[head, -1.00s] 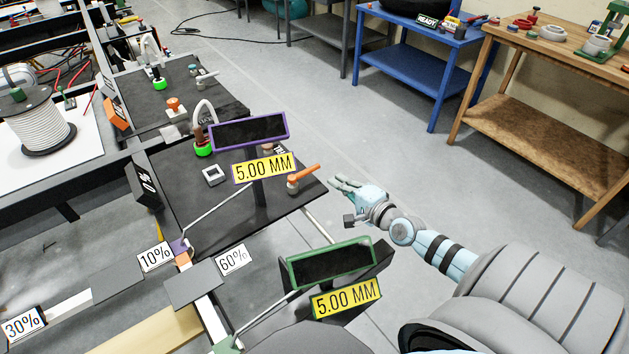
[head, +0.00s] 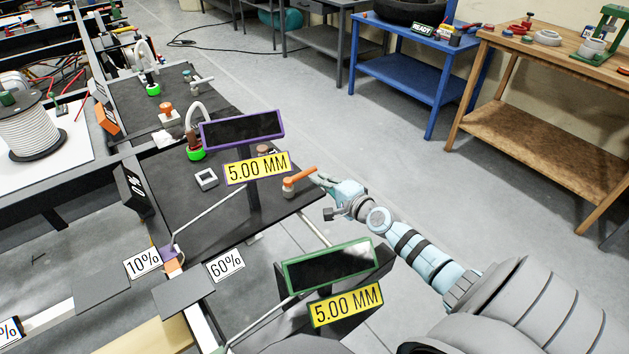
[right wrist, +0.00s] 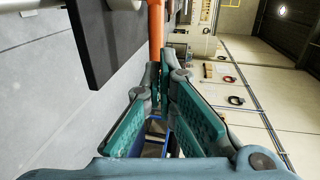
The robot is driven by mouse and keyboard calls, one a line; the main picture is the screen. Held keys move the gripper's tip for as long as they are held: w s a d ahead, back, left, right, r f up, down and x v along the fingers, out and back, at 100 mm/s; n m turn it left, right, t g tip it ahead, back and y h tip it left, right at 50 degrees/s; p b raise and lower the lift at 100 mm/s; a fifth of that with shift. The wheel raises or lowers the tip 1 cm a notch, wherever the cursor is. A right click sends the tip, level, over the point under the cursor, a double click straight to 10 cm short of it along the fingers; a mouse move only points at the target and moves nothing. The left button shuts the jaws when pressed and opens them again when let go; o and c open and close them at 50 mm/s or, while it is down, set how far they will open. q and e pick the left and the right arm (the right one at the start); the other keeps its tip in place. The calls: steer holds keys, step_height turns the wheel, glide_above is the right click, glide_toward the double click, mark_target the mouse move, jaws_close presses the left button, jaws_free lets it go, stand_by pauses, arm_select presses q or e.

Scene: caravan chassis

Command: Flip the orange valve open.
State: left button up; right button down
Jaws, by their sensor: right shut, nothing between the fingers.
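The orange valve (head: 299,178) stands at the right edge of the near black panel (head: 232,205). Its orange lever slants up to the right from a pale body (head: 288,190). My right gripper (head: 321,180) is at the free end of the lever, its fingers shut with nothing between them. In the right wrist view the lever (right wrist: 156,40) stands straight ahead, just beyond the fingertips (right wrist: 160,75). I cannot tell whether the fingertips touch it. My left gripper is not in view.
A purple-framed display (head: 242,130) stands just left of the valve. A green-framed display (head: 330,268) stands below my right forearm's side. A blue table (head: 412,70) and a wooden bench (head: 540,110) stand at the back right. The floor right of the panel is clear.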

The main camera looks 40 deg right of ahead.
mark_target(309, 172)
steer(key=shift+w+f+b, duration=0.15)
steer(key=shift+w+b, duration=0.1)
steer(key=shift+w, duration=0.55)
steer(key=shift+w+f+b, duration=0.15)
steer(key=shift+w+b, duration=0.1)
steer(key=shift+w, duration=0.55)
